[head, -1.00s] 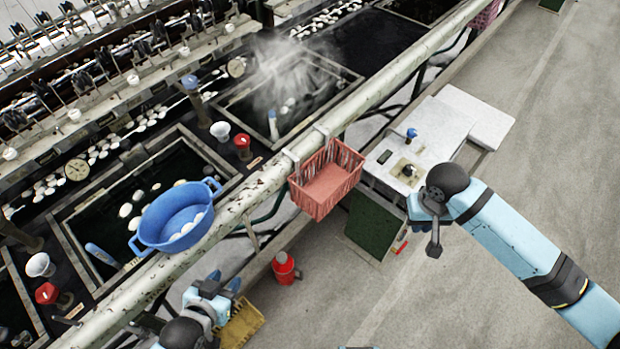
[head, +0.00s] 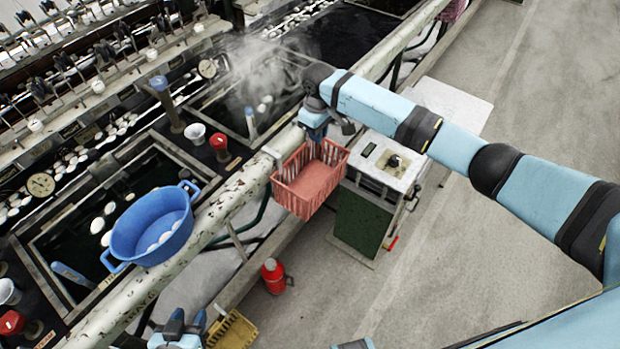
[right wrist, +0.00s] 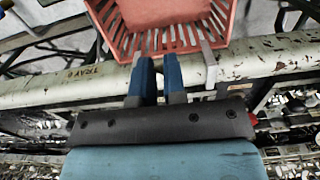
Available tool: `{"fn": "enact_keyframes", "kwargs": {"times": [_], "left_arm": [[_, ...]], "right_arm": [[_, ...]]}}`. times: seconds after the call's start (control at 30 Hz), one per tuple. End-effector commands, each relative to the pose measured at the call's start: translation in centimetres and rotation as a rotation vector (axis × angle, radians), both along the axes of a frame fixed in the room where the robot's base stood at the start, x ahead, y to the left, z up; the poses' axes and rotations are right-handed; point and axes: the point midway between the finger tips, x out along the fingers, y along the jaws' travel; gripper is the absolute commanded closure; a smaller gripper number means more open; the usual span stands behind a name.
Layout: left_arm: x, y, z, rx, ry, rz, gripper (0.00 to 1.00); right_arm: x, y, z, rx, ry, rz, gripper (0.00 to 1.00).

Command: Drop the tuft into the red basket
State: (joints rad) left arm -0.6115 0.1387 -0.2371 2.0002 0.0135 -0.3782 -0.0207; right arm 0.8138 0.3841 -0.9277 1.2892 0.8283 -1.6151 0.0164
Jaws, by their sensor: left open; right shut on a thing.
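The red basket (head: 298,196) hangs by hooks on the outer side of the long pale rail. In the right wrist view the basket (right wrist: 165,40) lies just beyond my fingertips. My right gripper (head: 316,134) is at the basket's back rim, on the rail side, with its fingers pointing down. In the right wrist view its two blue fingers (right wrist: 159,72) are close together. The tuft held between them is too small or hidden to make out. My left gripper (head: 186,322) is open and low at the bottom edge, apart from the basket.
A blue basin (head: 150,225) with white cocoons hangs at the rail (head: 228,203), left of the basket. A white-topped cabinet (head: 378,165) stands right of it. A red bottle (head: 272,274) and a yellow crate (head: 234,332) are below. Floor at right is clear.

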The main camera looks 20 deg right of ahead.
Motion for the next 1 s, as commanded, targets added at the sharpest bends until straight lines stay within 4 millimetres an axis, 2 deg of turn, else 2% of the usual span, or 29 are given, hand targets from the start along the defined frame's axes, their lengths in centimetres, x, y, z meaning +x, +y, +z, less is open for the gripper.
{"fn": "enact_keyframes", "kwargs": {"times": [0.03, 0.37, 0.47, 0.77, 0.8, 0.9, 1.0], "left_arm": [[0.0, 0.0, -1.0, 0.000, 0.001, 0.000, 0.57], [-0.3, 0.2, -5.7, -0.002, 0.026, 0.005, 0.57], [-0.3, 0.2, -6.0, -0.007, 0.032, 0.008, 0.57], [0.0, 0.0, -5.1, -0.014, 0.024, 0.013, 0.57], [0.0, 0.0, -5.1, -0.014, 0.024, 0.013, 0.57], [0.0, 0.0, -5.2, -0.014, 0.025, 0.013, 0.57], [0.0, 0.0, -5.2, -0.014, 0.026, 0.012, 0.57]], "right_arm": [[0.0, 0.0, -0.9, 0.000, 0.000, 0.000, 1.00], [0.0, 0.0, -4.8, 0.000, -0.001, -0.002, 1.00], [0.0, 0.0, -5.2, 0.000, -0.001, -0.002, 1.00], [-0.1, 0.0, -5.2, 0.000, -0.001, -0.002, 1.00], [-0.1, 0.0, -5.2, 0.000, -0.001, -0.002, 0.79], [-0.1, 0.0, -5.2, 0.000, -0.001, -0.002, 0.59], [-0.1, 0.0, -5.2, -0.001, -0.001, -0.002, 0.59]]}}
